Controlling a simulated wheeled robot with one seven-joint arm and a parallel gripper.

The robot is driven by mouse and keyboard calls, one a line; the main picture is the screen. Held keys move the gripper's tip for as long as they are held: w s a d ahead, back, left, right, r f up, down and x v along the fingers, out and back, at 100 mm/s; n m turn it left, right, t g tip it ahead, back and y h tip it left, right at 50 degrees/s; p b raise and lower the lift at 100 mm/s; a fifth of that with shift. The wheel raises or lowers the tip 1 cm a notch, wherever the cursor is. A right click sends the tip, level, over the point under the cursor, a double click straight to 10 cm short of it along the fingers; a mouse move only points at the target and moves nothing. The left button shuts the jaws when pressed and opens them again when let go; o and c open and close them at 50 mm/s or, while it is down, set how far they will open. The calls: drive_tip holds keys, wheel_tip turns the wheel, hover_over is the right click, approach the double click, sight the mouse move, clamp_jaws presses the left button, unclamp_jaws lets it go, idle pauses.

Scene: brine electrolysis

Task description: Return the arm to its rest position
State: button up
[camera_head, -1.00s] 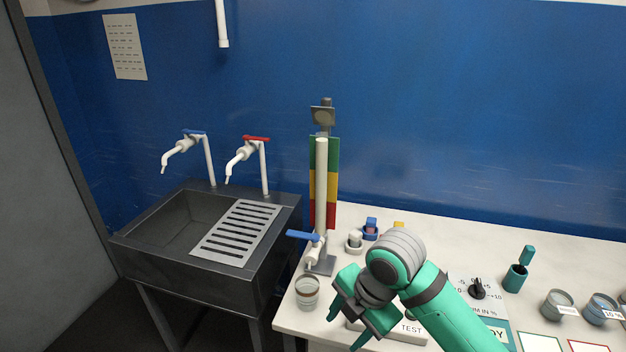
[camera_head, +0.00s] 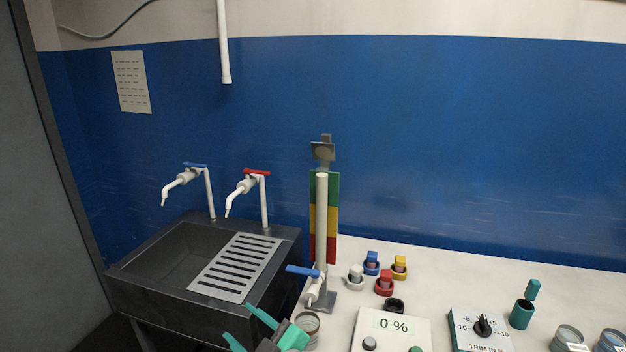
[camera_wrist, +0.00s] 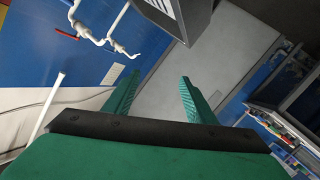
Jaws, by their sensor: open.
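My gripper (camera_head: 248,328) shows at the bottom edge of the head view, in front of the sink's right front corner and left of the table. Its teal fingers are spread apart with nothing between them. In the wrist view the open fingers (camera_wrist: 155,98) point past the sink toward a grey door or wall panel. Most of my arm is below the head view's edge and hidden.
A dark sink (camera_head: 150,292) with a slotted drainboard (camera_head: 235,268) and two taps stands left. The white table (camera_head: 450,276) holds a column stand (camera_head: 321,225), a jar (camera_head: 308,326), coloured plugs, a 0 % display box (camera_head: 392,328), a trim dial box (camera_head: 482,330) and labelled jars.

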drive_tip(key=s+d+f+m+t+h, duration=0.3)
drive_tip(key=s+f+m+h, duration=0.1)
drive_tip(key=s+f+m, duration=0.35)
drive_tip(key=s+d+f+m+t+h, duration=0.25)
drive_tip(key=s+f+m+h, duration=0.25)
drive_tip(key=s+f+m, duration=0.3)
drive_tip(key=s+d+f+h, duration=0.1)
drive_tip(key=s+d, duration=0.3)
drive_tip(key=s, duration=0.8)
drive_tip(key=s+d+f+g+h, duration=0.1)
drive_tip(key=s+d, duration=0.4)
drive_tip(key=s, duration=0.7)
drive_tip(key=shift+d+f+n, duration=0.2)
drive_tip(key=shift+f+n, duration=0.15)
drive_tip(key=shift+f, duration=0.25)
